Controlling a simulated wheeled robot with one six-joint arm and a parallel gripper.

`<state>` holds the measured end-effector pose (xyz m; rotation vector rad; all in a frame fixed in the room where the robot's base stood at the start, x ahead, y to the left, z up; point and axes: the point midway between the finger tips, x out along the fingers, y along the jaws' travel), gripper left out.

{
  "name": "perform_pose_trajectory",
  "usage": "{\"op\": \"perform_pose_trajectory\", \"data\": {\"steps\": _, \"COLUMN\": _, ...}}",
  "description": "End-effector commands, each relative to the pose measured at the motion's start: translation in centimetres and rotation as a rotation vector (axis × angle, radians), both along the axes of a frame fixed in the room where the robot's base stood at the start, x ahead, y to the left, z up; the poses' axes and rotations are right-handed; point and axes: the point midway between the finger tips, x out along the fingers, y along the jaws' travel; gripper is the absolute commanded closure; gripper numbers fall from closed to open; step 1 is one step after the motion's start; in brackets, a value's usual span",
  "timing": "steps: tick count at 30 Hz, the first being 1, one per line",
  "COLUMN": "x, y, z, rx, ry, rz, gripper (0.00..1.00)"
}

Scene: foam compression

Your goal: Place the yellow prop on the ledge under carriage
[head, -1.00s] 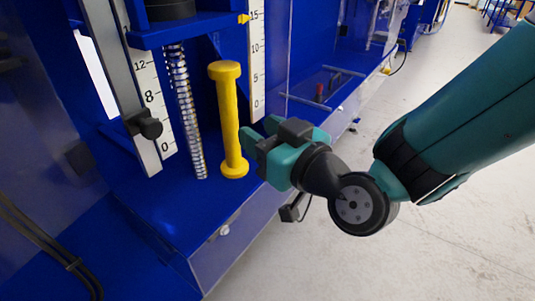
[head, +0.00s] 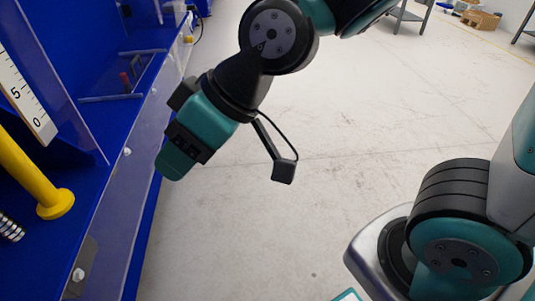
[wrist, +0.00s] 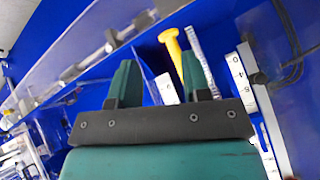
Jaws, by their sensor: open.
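The yellow prop (head: 28,178) stands on the blue ledge (head: 66,232) at the left edge of the head view. Its round foot rests on the ledge and its upper part is cut off. My gripper (head: 168,168) hangs to the right of the prop, outside the ledge's front edge and apart from the prop. In the wrist view the prop (wrist: 174,50) shows beyond the two open fingers (wrist: 163,82), which hold nothing; its far end is hidden behind the gripper. The carriage is out of the head view, and I cannot make it out in the wrist view.
A coil spring (head: 10,228) stands beside the prop. A white scale (head: 24,98) is behind it, and a clear panel (head: 118,205) runs along the ledge's front. The grey floor (head: 330,130) to the right is open.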

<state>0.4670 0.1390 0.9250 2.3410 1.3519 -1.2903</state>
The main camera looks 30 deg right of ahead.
Motion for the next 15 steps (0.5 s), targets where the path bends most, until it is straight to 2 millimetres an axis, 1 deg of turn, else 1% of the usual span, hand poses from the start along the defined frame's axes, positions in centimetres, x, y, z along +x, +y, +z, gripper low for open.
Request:
{"op": "perform_pose_trajectory", "data": {"steps": 1, "x": -1.1, "y": -2.1, "z": 0.2, "rx": -0.062, "ry": 0.062, "rz": -0.027, "gripper": 0.56}}
{"op": "perform_pose_trajectory", "data": {"steps": 3, "x": -2.9, "y": -4.7, "z": 0.0, "rx": -0.147, "ry": 0.156, "rz": -0.057, "gripper": 0.56}}
{"op": "perform_pose_trajectory", "data": {"steps": 6, "x": -4.9, "y": -7.4, "z": 0.0, "rx": -0.239, "ry": 0.257, "rz": -0.097, "gripper": 0.56}}
{"op": "perform_pose_trajectory", "data": {"steps": 10, "x": -6.4, "y": -9.1, "z": 0.0, "rx": -0.303, "ry": 0.327, "rz": -0.126, "gripper": 0.56}}
{"op": "perform_pose_trajectory", "data": {"steps": 15, "x": -6.7, "y": -9.4, "z": 0.0, "rx": -0.316, "ry": 0.344, "rz": -0.13, "gripper": 0.56}}
